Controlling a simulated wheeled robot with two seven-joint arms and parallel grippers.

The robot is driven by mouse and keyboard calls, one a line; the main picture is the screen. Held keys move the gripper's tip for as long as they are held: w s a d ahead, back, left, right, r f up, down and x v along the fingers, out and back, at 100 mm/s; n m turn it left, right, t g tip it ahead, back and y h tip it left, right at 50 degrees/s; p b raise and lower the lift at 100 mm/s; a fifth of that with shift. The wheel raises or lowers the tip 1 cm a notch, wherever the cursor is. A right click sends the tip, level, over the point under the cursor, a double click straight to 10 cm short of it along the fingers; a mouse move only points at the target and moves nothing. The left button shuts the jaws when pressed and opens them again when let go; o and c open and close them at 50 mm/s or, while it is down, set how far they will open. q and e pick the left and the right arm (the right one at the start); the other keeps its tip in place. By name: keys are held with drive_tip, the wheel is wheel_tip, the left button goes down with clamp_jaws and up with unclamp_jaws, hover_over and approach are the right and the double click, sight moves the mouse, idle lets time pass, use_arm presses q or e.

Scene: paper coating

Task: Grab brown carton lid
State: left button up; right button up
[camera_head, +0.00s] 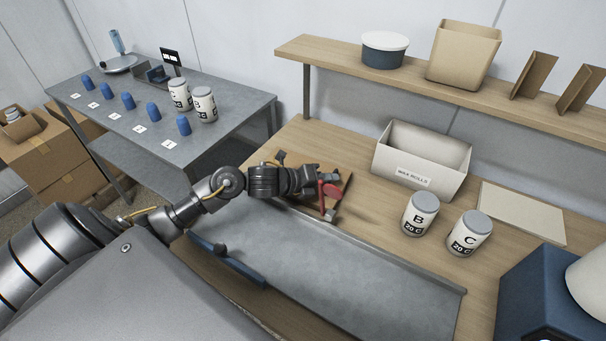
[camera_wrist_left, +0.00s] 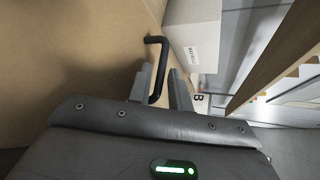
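No piece can be singled out for certain as the brown carton lid. Brown cardboard shows as two folded pieces (camera_head: 530,77) on the wall shelf and as stacked cartons (camera_head: 52,150) on the floor at the left. My left gripper (camera_head: 329,198) is over the wooden worktable, far from both. In the left wrist view my left gripper (camera_wrist_left: 163,88) has its fingers apart. A bent black bar (camera_wrist_left: 157,41) reaches in between them, and I cannot tell whether they touch it. A red part and a darker brown board (camera_head: 340,183) show by the gripper. My right gripper is out of view.
A white labelled box (camera_head: 412,166) and jars B (camera_head: 419,214) and C (camera_head: 469,233) stand on the worktable (camera_head: 390,225). A grey metal sheet (camera_head: 330,255) lies in front. A grey side table (camera_head: 225,120) holds blue cups and jars.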

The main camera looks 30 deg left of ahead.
use_arm(q)
clamp_jaws()
drive_tip(key=shift+r, duration=0.15)
drive_tip(key=shift+r, duration=0.2)
wheel_tip(320, 180, up, 2)
drive_tip(key=shift+r+b, duration=0.2)
drive_tip(key=shift+b, duration=0.4)
drive_tip(key=s+a+r+b, duration=0.3)
drive_tip(key=s+a+r, duration=0.5)
drive_tip(key=a+r, duration=0.2)
drive_tip(key=shift+s+a, duration=0.4)
drive_tip(key=shift+a, duration=0.05)
